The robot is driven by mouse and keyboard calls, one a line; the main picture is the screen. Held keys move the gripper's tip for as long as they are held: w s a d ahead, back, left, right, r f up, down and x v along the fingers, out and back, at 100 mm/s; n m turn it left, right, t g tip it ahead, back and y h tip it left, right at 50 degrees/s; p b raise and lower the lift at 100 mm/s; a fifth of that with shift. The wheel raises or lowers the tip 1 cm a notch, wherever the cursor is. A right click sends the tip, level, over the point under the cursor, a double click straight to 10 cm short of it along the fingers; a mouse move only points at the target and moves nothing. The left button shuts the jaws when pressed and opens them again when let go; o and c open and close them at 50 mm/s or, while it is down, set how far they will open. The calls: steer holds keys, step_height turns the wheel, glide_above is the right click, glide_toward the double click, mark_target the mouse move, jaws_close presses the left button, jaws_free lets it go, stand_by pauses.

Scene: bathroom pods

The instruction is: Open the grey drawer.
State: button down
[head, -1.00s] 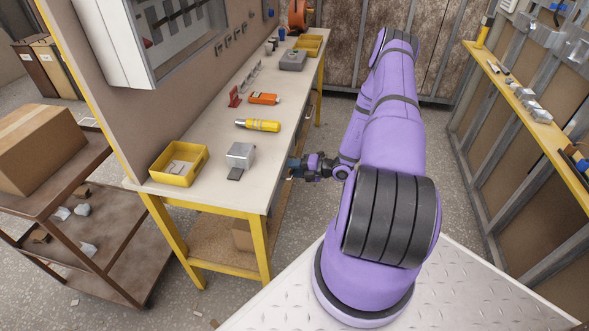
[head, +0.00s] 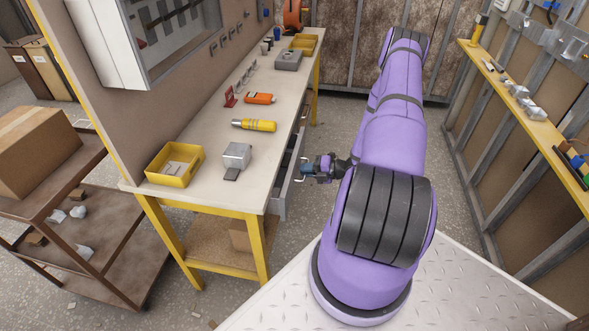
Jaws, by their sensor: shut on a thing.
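The grey drawer (head: 287,184) sits under the right long side of the workbench. It is pulled part of the way out, and a dark strip of its inside shows between the table edge and its front. My gripper (head: 305,169) is at the drawer's front, on its right side, and is shut on the drawer handle. The handle is small here, and the jaws hide part of it.
The workbench top (head: 215,190) carries a yellow bin (head: 175,165), a grey metal block (head: 237,155), a yellow cylinder (head: 254,125) and an orange tool (head: 260,98). A yellow wall shelf (head: 545,138) stands at right. Floor between shows clear.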

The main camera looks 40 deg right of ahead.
steer(key=f+v, duration=0.2)
steer(key=v, duration=0.8)
steer(key=f+v, duration=0.2)
steer(key=v, duration=0.8)
steer(key=shift+s+d, duration=0.25)
steer(key=shift+s, duration=0.35)
steer(key=c, duration=1.2)
jaws_free()
steer(key=shift+c, duration=0.2)
steer(key=v, duration=1)
steer(key=shift+s+d, duration=0.25)
steer(key=shift+s, duration=0.1)
